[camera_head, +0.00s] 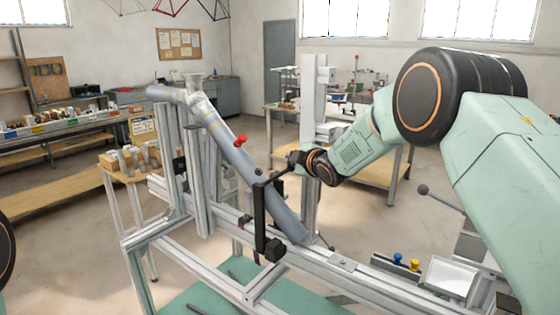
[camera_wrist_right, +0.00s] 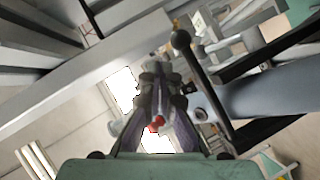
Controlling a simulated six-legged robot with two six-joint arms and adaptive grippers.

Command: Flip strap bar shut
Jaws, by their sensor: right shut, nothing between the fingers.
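The black strap bar (camera_head: 260,218) stands upright in front of the grey sloping tube (camera_head: 252,170) on the jig. A thin dark rod runs from its top back to the right, towards my right gripper (camera_head: 292,160). In the right wrist view, a dark rod with a ball knob (camera_wrist_right: 181,40) lies just right of the right gripper's fingers (camera_wrist_right: 165,75). The right gripper is shut and empty. I cannot tell whether it touches the rod, or whether the bar is latched. My left gripper is out of view.
A red knob (camera_head: 240,140) sits on the tube's upper side. Aluminium rails (camera_head: 290,262) and posts surround the tube. A lever with a dark ball (camera_head: 423,190) and a light tray (camera_head: 448,277) are at right. Benches stand behind, with open floor between.

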